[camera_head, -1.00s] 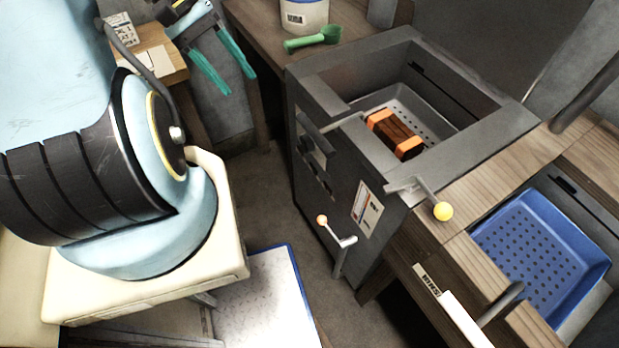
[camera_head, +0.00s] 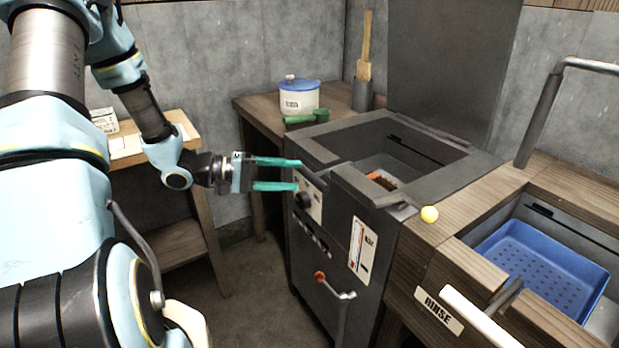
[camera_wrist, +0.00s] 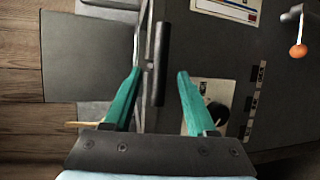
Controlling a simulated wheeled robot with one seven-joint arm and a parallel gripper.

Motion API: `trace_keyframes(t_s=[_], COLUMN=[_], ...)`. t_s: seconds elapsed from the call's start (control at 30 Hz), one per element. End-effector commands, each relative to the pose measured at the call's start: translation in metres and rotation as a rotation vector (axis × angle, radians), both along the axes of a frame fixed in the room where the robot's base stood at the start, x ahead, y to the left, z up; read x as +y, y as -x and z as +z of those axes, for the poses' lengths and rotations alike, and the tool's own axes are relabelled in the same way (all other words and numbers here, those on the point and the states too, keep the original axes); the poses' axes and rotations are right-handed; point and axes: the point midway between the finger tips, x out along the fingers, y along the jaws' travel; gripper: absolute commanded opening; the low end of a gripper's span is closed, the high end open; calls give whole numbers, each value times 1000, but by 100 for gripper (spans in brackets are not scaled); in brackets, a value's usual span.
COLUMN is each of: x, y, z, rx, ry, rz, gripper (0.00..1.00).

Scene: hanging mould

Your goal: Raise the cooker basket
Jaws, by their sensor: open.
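The grey cooker (camera_head: 400,132) stands open-topped in the middle of the head view. Part of its grey perforated basket (camera_head: 405,164) shows inside the well, with a brown-orange block (camera_head: 382,180) in it. My gripper (camera_head: 299,174) is open and empty, with its teal fingers pointing right at the cooker's upper front left. In the wrist view, a dark bar handle (camera_wrist: 161,60) appears between the spread fingertips (camera_wrist: 160,72). I cannot tell whether it touches them or how deep it lies.
An orange-knobbed crank (camera_head: 320,276) sticks out low on the cooker front. A rinse sink with a blue perforated basket (camera_head: 545,258) is at right. A lidded pot (camera_head: 299,97) and green scoop (camera_head: 306,118) stand on the back counter. The floor before the cooker is clear.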

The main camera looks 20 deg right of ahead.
Motion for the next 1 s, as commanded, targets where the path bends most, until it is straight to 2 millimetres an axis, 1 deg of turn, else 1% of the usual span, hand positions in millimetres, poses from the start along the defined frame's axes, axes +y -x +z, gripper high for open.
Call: trace_keyframes(t_s=[0.03,0.1,0.2,0.3,0.43,0.7,0.77,1.0], x=[-10,-21,-35,-45,-51,-52,-52,-52], y=[3,6,8,10,11,11,11,11], z=[-1,-3,-6,-8,-10,-10,-10,-10], rx=[2,2,2,1,1,0,0,0], ry=[0,-1,-1,-2,-2,-2,-2,-2], rz=[-5,-4,-4,-3,0,0,0,0], gripper=[57,57,57,57,57,57,51,24])
